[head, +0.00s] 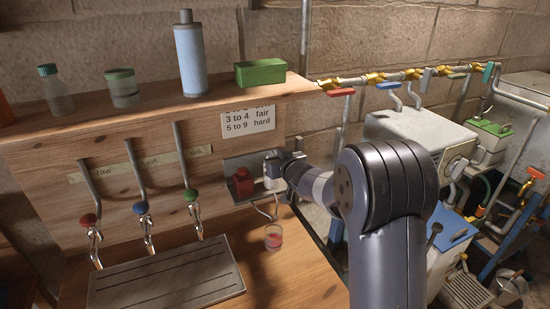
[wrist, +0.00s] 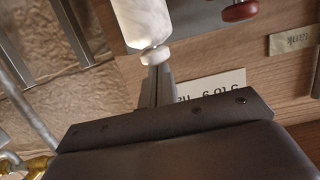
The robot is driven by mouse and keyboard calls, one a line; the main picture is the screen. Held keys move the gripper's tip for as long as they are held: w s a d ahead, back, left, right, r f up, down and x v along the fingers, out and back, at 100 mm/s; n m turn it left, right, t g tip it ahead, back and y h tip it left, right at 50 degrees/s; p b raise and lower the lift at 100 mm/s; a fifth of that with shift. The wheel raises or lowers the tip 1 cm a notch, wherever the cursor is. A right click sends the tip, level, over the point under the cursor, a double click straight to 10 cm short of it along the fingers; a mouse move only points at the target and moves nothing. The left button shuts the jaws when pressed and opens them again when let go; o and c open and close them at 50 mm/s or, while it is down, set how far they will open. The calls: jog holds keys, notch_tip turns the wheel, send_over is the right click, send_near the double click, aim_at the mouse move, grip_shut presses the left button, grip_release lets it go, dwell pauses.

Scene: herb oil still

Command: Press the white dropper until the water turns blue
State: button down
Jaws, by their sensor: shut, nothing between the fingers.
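The white dropper (head: 271,182) hangs at a small metal bracket on the wooden back board, beside a red dropper (head: 243,182). In the wrist view the white dropper (wrist: 143,20) shows a pale body with a round white knob at its end. My gripper (head: 276,158) is shut and empty, at the knob end of the white dropper. In the wrist view its fingertips (wrist: 157,72) meet or nearly meet the knob; contact is hard to tell. A small glass (head: 274,238) below the droppers holds pinkish-red liquid.
A shelf (head: 150,112) above carries bottles, a jar and a green box (head: 260,72). A card with hardness numbers (head: 248,121) is on the board. Three taps stand left over a grey drain tray (head: 165,280). Pipes and valves fill the right.

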jog(key=shift+s+f, duration=0.1)
jog(key=shift+f, duration=0.6)
jog(key=r+b+v, duration=0.1)
jog(key=v, duration=1)
jog(key=shift+w+a+r, duration=0.1)
jog(key=shift+w+r, duration=0.05)
jog(key=shift+w, duration=0.1)
dwell(1.6)
jog(key=r+p, duration=0.2)
jog(key=r, duration=0.1)
jog(key=w+r+p, duration=0.1)
jog(key=r, duration=0.1)
jog(key=shift+a+r+p, duration=0.1)
jog(key=shift+r+p, duration=0.05)
jog(key=shift+p, duration=0.25)
jog(key=shift+w, duration=0.1)
